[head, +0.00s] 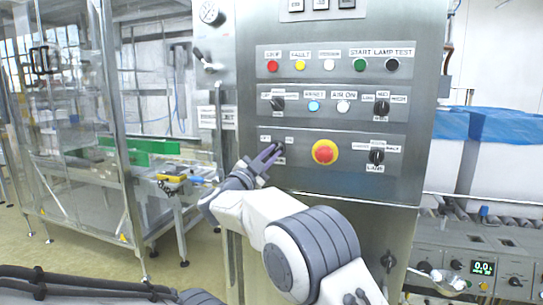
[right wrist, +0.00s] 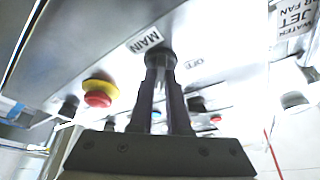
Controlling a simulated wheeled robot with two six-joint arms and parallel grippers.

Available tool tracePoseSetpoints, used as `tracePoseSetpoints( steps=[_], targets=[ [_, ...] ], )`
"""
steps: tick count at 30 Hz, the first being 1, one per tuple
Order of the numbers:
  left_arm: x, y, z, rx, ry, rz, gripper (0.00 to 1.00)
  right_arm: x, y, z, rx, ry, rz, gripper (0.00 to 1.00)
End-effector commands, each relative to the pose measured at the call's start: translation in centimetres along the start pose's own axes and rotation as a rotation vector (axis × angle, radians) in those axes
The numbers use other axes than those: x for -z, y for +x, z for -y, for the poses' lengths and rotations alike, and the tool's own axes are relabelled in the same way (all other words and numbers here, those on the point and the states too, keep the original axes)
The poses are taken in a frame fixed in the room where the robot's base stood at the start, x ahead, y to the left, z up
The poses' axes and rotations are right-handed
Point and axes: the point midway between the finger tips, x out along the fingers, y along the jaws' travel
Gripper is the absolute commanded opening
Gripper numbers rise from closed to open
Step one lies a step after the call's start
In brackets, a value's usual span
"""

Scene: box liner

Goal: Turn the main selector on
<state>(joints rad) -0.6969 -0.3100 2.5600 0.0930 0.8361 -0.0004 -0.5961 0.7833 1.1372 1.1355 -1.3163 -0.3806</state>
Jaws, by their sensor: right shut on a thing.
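The main selector is a black knob (right wrist: 160,58) beside the MAIN label (right wrist: 146,40) in the right wrist view. My right gripper (right wrist: 161,78) is shut on this knob, one finger on each side. In the head view my right gripper (head: 272,154) reaches the left end of the lowest panel row and hides the knob. A small OFF label (right wrist: 195,63) shows beside the knob in the right wrist view. Which way the knob points cannot be told. My left gripper is not in view.
A red emergency button on a yellow base (head: 325,152) sits just right of the gripper. Further right is another black selector (head: 376,156). Rows of lamps and buttons lie above. A pressure gauge (head: 210,14) and a glazed machine (head: 75,110) stand left.

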Motion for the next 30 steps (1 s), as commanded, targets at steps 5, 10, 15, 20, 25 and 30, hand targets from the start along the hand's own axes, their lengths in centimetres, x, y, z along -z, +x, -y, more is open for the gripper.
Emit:
tracePoseSetpoints(
  steps=[5,10,15,20,25,30],
  targets=[
    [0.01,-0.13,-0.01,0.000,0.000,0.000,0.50,0.00,-0.06,0.12,-0.027,0.068,0.000,0.00],
    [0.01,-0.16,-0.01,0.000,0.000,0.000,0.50,-0.01,-0.07,0.11,-0.041,0.099,0.001,0.00],
    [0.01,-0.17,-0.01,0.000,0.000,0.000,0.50,0.00,-0.06,0.11,-0.045,0.111,0.000,0.00],
    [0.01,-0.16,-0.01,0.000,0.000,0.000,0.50,0.00,-0.06,0.10,-0.046,0.112,0.000,0.00],
    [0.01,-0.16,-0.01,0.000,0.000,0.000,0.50,0.00,-0.05,0.10,-0.046,0.112,0.000,0.22],
    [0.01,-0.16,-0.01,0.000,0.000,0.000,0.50,0.01,-0.03,0.09,-0.045,0.110,0.000,0.45]
  ],
)
